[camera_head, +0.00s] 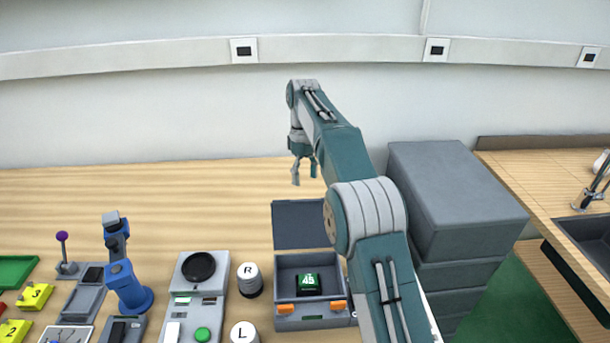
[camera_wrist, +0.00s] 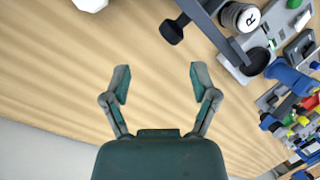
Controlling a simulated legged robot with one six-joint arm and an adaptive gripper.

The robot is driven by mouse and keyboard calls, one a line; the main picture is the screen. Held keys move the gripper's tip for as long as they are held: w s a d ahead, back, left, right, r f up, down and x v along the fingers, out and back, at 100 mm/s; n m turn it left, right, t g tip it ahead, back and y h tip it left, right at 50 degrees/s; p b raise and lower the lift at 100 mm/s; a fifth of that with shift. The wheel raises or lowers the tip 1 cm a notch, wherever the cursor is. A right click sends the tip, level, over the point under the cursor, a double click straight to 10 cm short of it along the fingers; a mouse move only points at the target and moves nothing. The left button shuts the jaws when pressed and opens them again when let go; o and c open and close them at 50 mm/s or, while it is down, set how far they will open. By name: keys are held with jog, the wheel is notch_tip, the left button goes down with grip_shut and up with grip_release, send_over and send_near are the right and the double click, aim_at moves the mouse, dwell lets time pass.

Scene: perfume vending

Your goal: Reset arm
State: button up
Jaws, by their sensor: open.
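My gripper (camera_head: 304,172) hangs over the back part of the wooden table (camera_head: 150,205), close to the back wall in the picture. In the wrist view my gripper (camera_wrist: 158,84) has its two fingers spread apart, with only bare wood seen between them. It holds nothing. My arm reaches forward and bends down at the wrist. Below and in front of the gripper stands a grey box (camera_head: 312,275) with its lid open. A green item marked 45 (camera_head: 308,283) sits inside the box.
A white device with a black dish (camera_head: 198,267), cylinders marked R (camera_head: 249,279) and L (camera_head: 244,333), and a small blue robot arm (camera_head: 125,285) stand left of the box. Grey stacked blocks (camera_head: 450,195) stand to the right. The table's back left is clear.

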jog(key=shift+r, duration=0.1)
jog(key=s+d+r+m+t, duration=0.2)
jog(key=s+d+r, duration=0.1)
jog(key=s+r, duration=0.4)
jog(key=s+d+r+m+t, duration=0.3)
jog(key=s+d+r, duration=0.15)
jog(key=s, duration=0.55)
jog(key=s+d+f+m+t, duration=0.1)
jog(key=s+f, duration=0.3)
jog(key=s, duration=0.6)
jog(key=s+d+f+m+t, duration=0.2)
jog(key=s+f+m, duration=0.1)
jog(key=s, duration=0.7)
jog(key=shift+f+t, duration=0.4)
jog(key=shift+f, duration=0.1)
